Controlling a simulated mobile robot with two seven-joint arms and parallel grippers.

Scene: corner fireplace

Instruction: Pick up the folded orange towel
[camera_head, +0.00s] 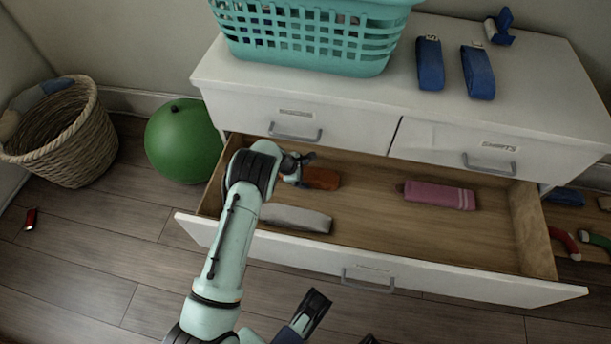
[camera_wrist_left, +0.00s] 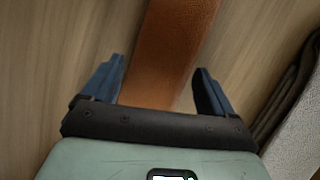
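The folded orange towel (camera_head: 322,179) lies in the open drawer, toward its back left. Its left end is hidden by my left gripper (camera_head: 296,168) in the head view. In the left wrist view, the orange towel (camera_wrist_left: 174,45) runs up between the two blue fingers of my left gripper (camera_wrist_left: 160,85). The fingers are apart, one on each side of the towel, with wood showing between them and it. My right gripper (camera_head: 342,324) is low at the bottom edge, partly cut off; its two dark tips look apart and nothing shows between them.
A grey folded cloth (camera_head: 296,218) lies nearer the drawer front, and a pink towel (camera_head: 439,195) lies to the right. The drawer front (camera_head: 420,284) stands out from the dresser (camera_head: 340,112). A green ball (camera_head: 182,142) and wicker basket (camera_head: 68,145) are on the left.

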